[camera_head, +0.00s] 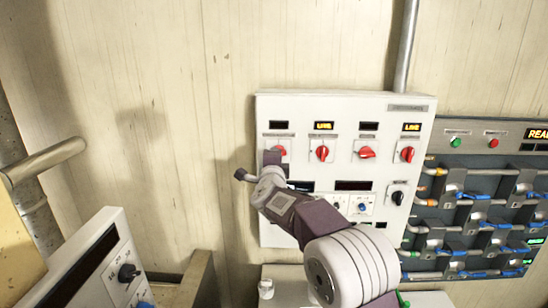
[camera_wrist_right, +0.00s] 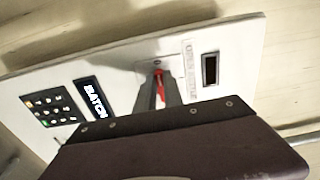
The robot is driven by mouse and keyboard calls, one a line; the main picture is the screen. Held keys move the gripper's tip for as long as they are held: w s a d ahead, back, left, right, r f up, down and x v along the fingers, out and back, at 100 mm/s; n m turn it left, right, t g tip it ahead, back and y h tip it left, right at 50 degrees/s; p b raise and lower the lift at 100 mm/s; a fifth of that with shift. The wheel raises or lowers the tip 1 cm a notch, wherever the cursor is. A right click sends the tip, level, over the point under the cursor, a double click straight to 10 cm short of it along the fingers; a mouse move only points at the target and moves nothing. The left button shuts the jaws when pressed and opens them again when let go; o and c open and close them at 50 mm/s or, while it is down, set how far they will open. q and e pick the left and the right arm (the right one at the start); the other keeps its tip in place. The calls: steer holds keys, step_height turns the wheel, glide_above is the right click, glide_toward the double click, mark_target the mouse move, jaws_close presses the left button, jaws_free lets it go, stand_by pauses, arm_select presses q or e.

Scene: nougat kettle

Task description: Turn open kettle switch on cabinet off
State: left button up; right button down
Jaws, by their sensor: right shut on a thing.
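The white cabinet panel (camera_head: 310,104) on the wall has a row of red rotary switches. The leftmost red switch (camera_head: 281,149) is partly hidden behind my right gripper (camera_head: 272,158). In the right wrist view, the fingers of my right gripper (camera_wrist_right: 158,92) are shut on the red switch (camera_wrist_right: 159,82), one on each side. A label that seems to read "OPEN KETTLE" (camera_wrist_right: 190,66) stands beside it. The small display (camera_wrist_right: 209,68) next to the label is dark, as is the display above the leftmost switch in the head view (camera_head: 279,125). My left gripper is not in view.
The second red switch (camera_head: 322,153) and the fourth (camera_head: 407,154) have lit "LIVE" displays; the third (camera_head: 365,152) has a dark one. A black knob (camera_head: 398,197) sits lower right. A grey valve rack (camera_head: 470,160) stands right, another control box (camera_head: 110,250) lower left.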

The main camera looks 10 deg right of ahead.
steer(key=c, duration=1.5)
jaws_free()
steer(key=shift+o, duration=0.2)
steer(key=b+v, duration=0.4)
steer(key=v, duration=0.5)
